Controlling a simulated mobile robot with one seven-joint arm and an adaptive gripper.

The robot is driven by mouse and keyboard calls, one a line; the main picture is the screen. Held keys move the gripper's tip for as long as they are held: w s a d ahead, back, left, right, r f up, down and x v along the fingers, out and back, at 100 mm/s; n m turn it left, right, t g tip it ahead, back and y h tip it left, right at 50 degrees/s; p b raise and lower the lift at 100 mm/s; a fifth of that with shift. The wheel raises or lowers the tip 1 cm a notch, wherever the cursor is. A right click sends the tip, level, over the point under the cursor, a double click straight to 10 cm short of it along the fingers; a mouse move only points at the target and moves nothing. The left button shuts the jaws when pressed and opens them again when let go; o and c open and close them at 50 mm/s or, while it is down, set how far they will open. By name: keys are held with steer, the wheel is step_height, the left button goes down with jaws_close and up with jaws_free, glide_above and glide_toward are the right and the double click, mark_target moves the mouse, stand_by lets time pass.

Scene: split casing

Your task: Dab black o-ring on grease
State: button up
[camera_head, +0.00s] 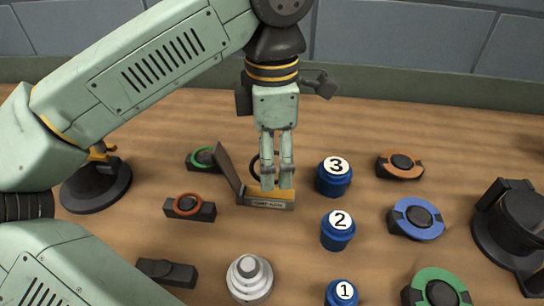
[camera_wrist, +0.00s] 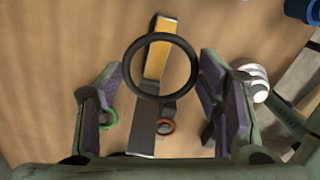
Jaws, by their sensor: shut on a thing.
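The black o-ring (camera_head: 252,172) is held upright or nearly so between the fingertips of my gripper (camera_head: 276,186). In the wrist view the o-ring (camera_wrist: 126,68) spans the gap between the two purple-padded fingers of my gripper (camera_wrist: 160,70). The grease box (camera_head: 270,204) stands open under the fingertips, with an orange-yellow pad and a dark lid (camera_head: 229,172) tilted up at its left. In the wrist view the orange pad (camera_wrist: 155,62) shows through the ring. I cannot tell whether the ring touches the pad.
Blue pots numbered 3 (camera_head: 334,180), 2 (camera_head: 338,232) and 1 (camera_head: 341,294) stand at the right. Holders with a green ring (camera_head: 203,158) and an orange ring (camera_head: 188,207) lie left. A pale stepped cone (camera_head: 249,278) stands in front. Coloured round parts (camera_head: 416,220) lie further right.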

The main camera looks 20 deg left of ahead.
mark_target(272, 192)
stand_by(0.5)
steer(key=shift+f+p, duration=0.5)
steer(key=shift+p, duration=0.55)
steer(key=shift+f, duration=0.45)
steer(key=shift+f+b, duration=0.15)
steer(key=shift+b, duration=0.3)
steer(key=shift+f+b, duration=1.65)
steer(key=shift+b, duration=0.35)
steer(key=o, duration=0.8)
